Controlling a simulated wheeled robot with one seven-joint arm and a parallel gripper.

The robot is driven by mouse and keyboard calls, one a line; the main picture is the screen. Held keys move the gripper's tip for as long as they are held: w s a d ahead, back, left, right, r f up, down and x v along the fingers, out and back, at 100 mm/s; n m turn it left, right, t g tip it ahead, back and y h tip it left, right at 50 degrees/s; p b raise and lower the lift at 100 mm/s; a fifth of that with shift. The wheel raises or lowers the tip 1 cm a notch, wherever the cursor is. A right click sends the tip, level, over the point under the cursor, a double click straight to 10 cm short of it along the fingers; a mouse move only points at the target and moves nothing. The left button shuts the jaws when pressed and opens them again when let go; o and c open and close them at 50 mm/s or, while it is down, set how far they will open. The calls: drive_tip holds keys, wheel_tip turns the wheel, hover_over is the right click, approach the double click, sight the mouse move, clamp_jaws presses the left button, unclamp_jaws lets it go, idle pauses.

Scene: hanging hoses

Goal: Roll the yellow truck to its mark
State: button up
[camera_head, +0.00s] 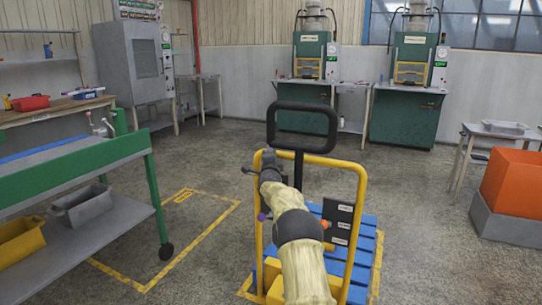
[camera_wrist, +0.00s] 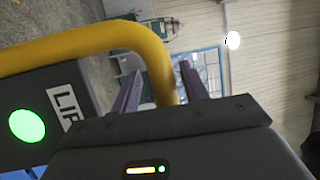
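The yellow truck (camera_head: 360,205) stands ahead, with a yellow tube frame, a black loop handle (camera_head: 301,106) and a blue slatted deck (camera_head: 365,245). A yellow outline (camera_head: 377,275) shows on the floor around its deck. Another yellow floor outline (camera_head: 222,216) with a small marking lies to the left, empty where visible. My gripper (camera_head: 256,168) is at the frame's upper left corner. In the wrist view, the yellow tube (camera_wrist: 120,38) bends down between my two purple fingers (camera_wrist: 163,88), which stand apart with gaps beside it. Contact cannot be told.
A green-framed bench (camera_head: 100,155) with grey and yellow bins stands at the left, beside the empty outline. Green presses (camera_head: 405,115) and a grey cabinet (camera_head: 140,65) line the back. An orange crate (camera_head: 515,185) is at the right. The floor between is clear.

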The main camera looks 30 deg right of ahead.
drive_tip(key=shift+s+d, duration=0.25)
drive_tip(key=shift+d, duration=0.4)
drive_tip(key=shift+s+a, duration=0.2)
drive_tip(key=shift+a, duration=0.15)
drive_tip(key=v, duration=1.6)
drive_tip(key=shift+s+a, duration=0.2)
drive_tip(key=shift+s, duration=0.1)
drive_tip(key=shift+a+f, duration=0.1)
drive_tip(key=shift+f, duration=0.1)
